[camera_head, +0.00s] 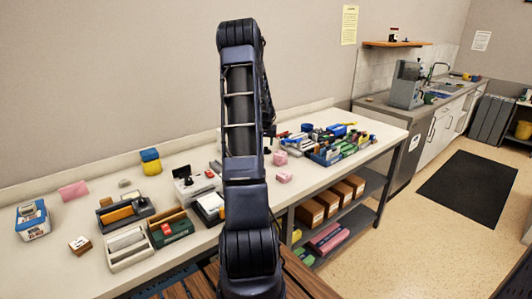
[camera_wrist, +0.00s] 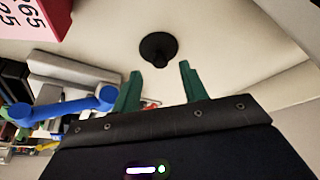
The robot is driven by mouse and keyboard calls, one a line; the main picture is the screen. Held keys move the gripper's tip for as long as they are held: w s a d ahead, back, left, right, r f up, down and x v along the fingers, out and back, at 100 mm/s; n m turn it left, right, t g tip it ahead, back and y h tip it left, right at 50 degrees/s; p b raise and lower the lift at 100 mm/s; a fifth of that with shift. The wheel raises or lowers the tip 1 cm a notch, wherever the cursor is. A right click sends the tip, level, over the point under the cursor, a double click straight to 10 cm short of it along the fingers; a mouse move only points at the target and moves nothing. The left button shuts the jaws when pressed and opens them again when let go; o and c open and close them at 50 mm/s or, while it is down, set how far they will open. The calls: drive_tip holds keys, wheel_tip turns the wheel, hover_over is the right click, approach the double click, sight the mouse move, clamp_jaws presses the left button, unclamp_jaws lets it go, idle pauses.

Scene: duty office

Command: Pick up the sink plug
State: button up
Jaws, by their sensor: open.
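The sink plug (camera_wrist: 158,47) shows in the wrist view as a round black disc with a raised middle, lying on the pale tabletop. My gripper (camera_wrist: 160,78) has two green fingers, open, with nothing between them. The plug lies just beyond the fingertips, roughly centred across the gap and apart from them as far as I can tell. In the head view my arm covers the middle of the bench, and I cannot make out the plug or the fingertips there.
In the wrist view, a blue double-ended tool (camera_wrist: 62,105) and grey items lie left of the fingers, and a pink box (camera_wrist: 38,15) stands upper left. The bench (camera_head: 72,228) carries several trays and blocks. Bare tabletop surrounds the plug, especially to its right.

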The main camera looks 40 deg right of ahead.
drive_tip(key=x, duration=0.3)
drive_tip(key=shift+w+f, duration=0.1)
drive_tip(key=shift+f, duration=0.05)
drive_tip(key=shift+c, duration=0.2)
clamp_jaws()
